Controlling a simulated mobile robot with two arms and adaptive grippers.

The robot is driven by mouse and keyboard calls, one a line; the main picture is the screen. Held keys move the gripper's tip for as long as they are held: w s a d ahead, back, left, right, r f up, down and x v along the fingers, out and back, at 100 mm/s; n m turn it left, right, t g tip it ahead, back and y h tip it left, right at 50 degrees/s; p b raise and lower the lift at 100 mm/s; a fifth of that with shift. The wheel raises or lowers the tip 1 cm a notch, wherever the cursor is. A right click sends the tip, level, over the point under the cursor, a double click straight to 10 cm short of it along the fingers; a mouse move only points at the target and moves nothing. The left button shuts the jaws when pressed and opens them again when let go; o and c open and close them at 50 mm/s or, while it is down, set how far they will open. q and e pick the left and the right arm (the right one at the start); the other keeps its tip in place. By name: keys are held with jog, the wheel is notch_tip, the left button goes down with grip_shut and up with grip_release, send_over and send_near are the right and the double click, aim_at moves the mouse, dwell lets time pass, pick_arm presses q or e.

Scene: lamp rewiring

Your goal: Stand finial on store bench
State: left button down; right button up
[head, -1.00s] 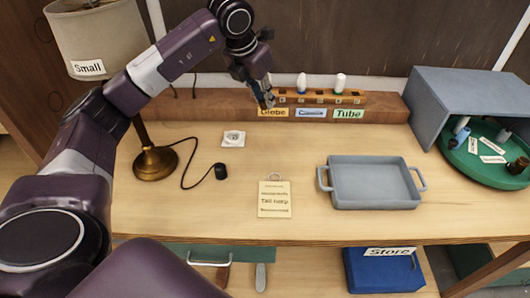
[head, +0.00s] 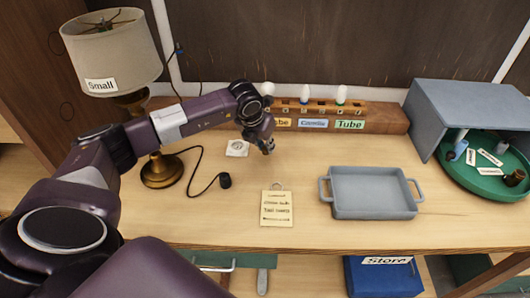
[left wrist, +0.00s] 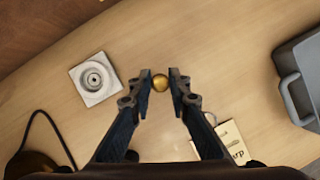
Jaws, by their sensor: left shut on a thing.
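The finial (left wrist: 160,83) is a small round brass piece. In the left wrist view it sits between the fingertips of my left gripper (left wrist: 159,84), which is shut on it. In the head view my left gripper (head: 268,149) is over the middle of the bench (head: 330,234), right of a square white plate (head: 237,148). The finial cannot be made out there. The plate has a round centre and also shows in the left wrist view (left wrist: 95,79). A blue box labelled Store (head: 385,278) stands below the bench's front edge. My right gripper is not in view.
A lamp labelled Small (head: 113,52) stands at left, its cord ending in a black plug (head: 225,181). A paper tag (head: 277,208) and a grey tray (head: 371,192) lie in front. A bulb rack (head: 320,107) is behind; a green turntable (head: 480,178) is right.

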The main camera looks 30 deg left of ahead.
aim_at(264, 153)
pick_arm(q)
notch_tip(264, 153, down, 4)
jog(key=shift+r+p, duration=0.2)
jog(key=shift+p, duration=0.35)
jog(key=shift+f, duration=0.4)
jog(key=shift+f, duration=0.15)
jog(key=c, duration=1.8)
grip_release()
